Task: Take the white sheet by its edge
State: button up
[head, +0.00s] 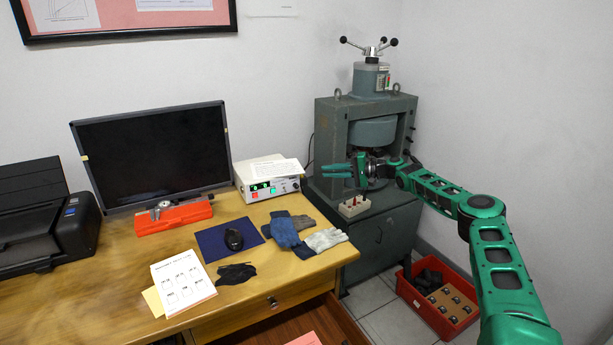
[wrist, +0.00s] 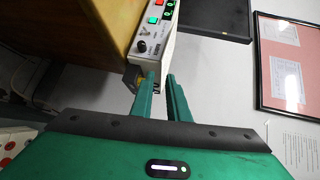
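A white sheet (head: 276,168) lies flat on top of the white power supply box (head: 262,188), reaching toward its right side. Another white sheet (head: 183,281), printed with small pictures, lies at the desk's front over a yellowish paper. My gripper (head: 337,171) is in the air right of the power supply box, in front of the grey magnet. Its two green fingers point left toward the box, with a gap between them and nothing held. In the wrist view, the fingers (wrist: 160,97) point at the power supply box (wrist: 153,42); I cannot make out the sheet there.
The grey magnet (head: 331,122) stands behind my gripper, with a small white box of red-topped pieces (head: 354,206) below. A red crate (head: 462,331) sits on the floor.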

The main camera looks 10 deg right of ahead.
jog(key=x, duration=0.9)
jog(key=shift+w+a, duration=0.25)
jog(key=shift+a, duration=0.1)
grip_shut()
jog(key=s+d+r, duration=0.3)
jog(key=d, duration=0.3)
jog(key=s+d+r, duration=0.3)
jog(key=d+r, duration=0.1)
jog(key=d, duration=0.2)
jog(key=shift+s+d+r, duration=0.2)
jog(key=shift+s, duration=0.15)
dwell(0.5)
